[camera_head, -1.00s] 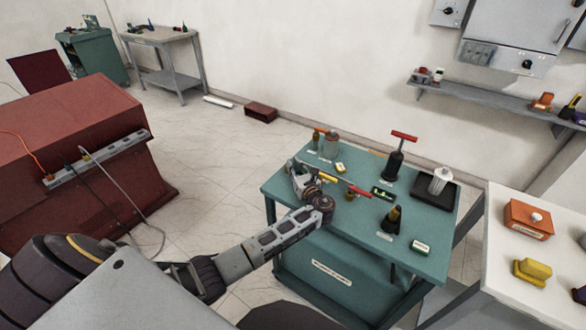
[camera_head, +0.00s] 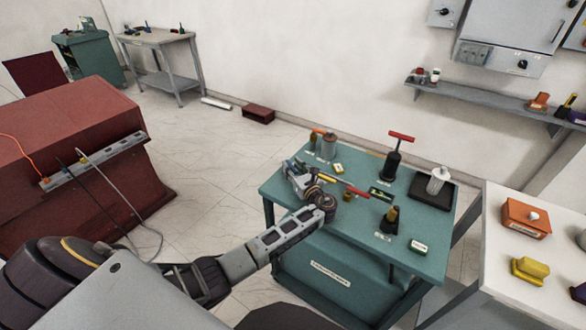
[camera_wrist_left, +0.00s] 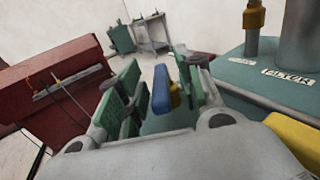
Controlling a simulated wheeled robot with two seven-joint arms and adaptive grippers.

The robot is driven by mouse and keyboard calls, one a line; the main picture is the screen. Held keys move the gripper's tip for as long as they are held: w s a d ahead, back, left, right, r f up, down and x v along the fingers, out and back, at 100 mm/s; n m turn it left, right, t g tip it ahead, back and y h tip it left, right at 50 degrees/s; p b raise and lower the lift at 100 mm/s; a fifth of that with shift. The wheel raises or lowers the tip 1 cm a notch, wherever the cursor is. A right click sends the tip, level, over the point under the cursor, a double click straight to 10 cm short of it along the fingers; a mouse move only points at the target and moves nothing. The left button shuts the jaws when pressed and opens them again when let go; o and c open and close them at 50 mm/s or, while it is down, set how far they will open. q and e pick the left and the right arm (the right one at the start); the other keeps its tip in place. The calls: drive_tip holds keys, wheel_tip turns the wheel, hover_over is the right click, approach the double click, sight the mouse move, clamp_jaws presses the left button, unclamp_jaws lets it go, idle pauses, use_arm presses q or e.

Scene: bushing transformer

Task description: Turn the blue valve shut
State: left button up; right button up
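The blue valve handle (camera_wrist_left: 160,88) stands upright in the left wrist view, with a yellow part beside it on its right. My left gripper (camera_wrist_left: 158,92) is open, with its green-padded fingers on either side of the blue handle. A gap shows between the handle and the left finger; contact on the right side cannot be told. In the head view my left gripper (camera_head: 297,170) is over the left edge of the teal table (camera_head: 430,262). The valve is not clearly seen there. My right gripper is not in view.
Close to the gripper stand a grey canister (camera_head: 328,147) and a red-handled tool (camera_head: 354,188). A black pump with a red handle (camera_head: 393,160) and a black tray (camera_head: 447,198) are farther right. A white table (camera_head: 500,270) holds several parts. Floor left of the teal table is clear.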

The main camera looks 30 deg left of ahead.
use_arm(q)
drive_tip(key=shift+v, duration=6.05)
